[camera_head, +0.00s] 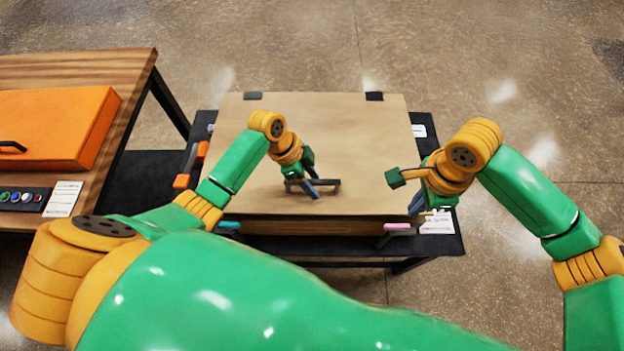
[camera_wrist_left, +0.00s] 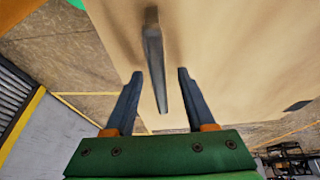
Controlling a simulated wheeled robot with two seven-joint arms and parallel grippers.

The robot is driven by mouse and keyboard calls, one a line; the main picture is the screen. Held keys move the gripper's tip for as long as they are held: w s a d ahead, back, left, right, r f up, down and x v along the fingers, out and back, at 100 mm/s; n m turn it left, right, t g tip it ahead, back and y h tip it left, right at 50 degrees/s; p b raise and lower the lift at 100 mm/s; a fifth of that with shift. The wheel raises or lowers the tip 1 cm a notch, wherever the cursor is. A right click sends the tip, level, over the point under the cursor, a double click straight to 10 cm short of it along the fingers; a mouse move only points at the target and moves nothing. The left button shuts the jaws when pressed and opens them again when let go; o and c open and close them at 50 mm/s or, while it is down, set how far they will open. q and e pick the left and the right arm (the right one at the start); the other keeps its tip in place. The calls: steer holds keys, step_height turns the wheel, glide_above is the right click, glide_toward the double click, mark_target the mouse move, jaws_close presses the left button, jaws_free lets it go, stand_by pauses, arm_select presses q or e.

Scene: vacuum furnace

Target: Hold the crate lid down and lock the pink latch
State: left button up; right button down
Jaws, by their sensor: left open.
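The crate lid (camera_head: 345,130) is a flat tan panel lying level on the crate, with a dark bar handle (camera_head: 330,184) near its middle. My left gripper (camera_head: 313,190) is open at the handle. In the left wrist view the handle (camera_wrist_left: 155,70) runs between the two spread fingers (camera_wrist_left: 159,74), with a gap on each side. The pink latch (camera_head: 397,227) is at the crate's front edge on the right. My right gripper (camera_head: 425,208) is just above and right of the pink latch; its wrist hides most of its fingers. I cannot tell its opening.
A cyan latch (camera_head: 228,225) is at the front left of the crate. The crate stands on a black table (camera_head: 448,243). An orange-handled tool (camera_head: 190,165) lies left of it. A wooden table (camera_head: 125,65) with an orange case (camera_head: 60,125) is further left.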

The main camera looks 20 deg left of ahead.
mark_target(394, 234)
arm_select(q)
steer(key=shift+d+f, duration=0.1)
steer(key=shift+f, duration=0.1)
jaws_close()
stand_by(1.0)
